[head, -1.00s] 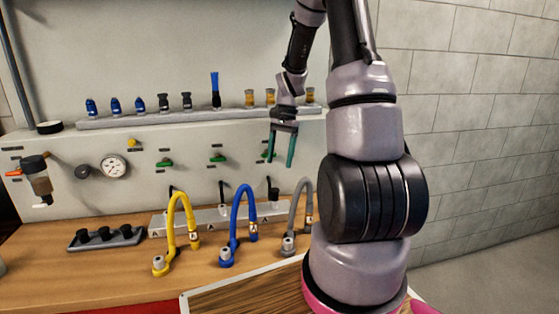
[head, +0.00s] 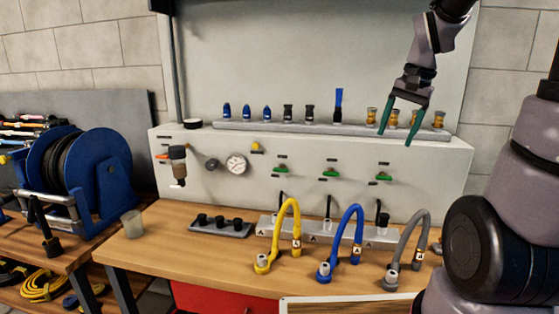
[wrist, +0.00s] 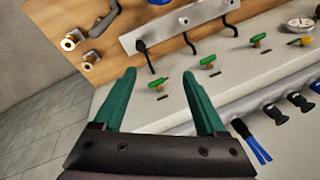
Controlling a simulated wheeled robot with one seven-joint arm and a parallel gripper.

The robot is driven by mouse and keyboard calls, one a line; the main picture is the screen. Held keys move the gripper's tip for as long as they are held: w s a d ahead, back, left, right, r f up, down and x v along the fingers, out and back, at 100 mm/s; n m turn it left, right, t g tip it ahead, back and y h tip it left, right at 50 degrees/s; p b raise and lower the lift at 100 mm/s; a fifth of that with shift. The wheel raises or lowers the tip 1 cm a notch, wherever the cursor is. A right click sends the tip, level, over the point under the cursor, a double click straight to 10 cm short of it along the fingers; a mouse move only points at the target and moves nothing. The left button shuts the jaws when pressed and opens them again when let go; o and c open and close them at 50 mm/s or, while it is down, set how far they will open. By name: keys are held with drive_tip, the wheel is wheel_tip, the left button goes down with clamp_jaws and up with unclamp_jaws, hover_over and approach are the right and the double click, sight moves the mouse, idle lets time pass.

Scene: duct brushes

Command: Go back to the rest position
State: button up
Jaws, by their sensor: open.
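My gripper (head: 398,120) has green fingers spread apart with nothing between them. In the head view it hangs at the upper right, in front of the shelf (head: 260,128) and overlapping the brass fittings (head: 438,119) there. In the wrist view my gripper (wrist: 165,98) is also open and empty, with the bench and panel beyond the fingers. The yellow hose (head: 276,232), blue hose (head: 342,240) and grey hose (head: 408,248) stand on the bench, apart from my gripper. A blue brush (head: 338,105) stands upright on the shelf.
The panel (head: 300,205) has a gauge (head: 236,164) and green valves (head: 330,172). A blue hose reel (head: 85,175) stands at the left. The air around my gripper looks clear.

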drive_tip(key=s+a+r+n+t, duration=0.3)
drive_tip(key=s+r, duration=0.5)
drive_tip(key=s, duration=0.4)
drive_tip(key=shift+a+t+y, duration=0.3)
drive_tip(key=shift+a+t, duration=0.25)
drive_tip(key=shift+t, duration=0.25)
drive_tip(key=shift+s+r, duration=0.1)
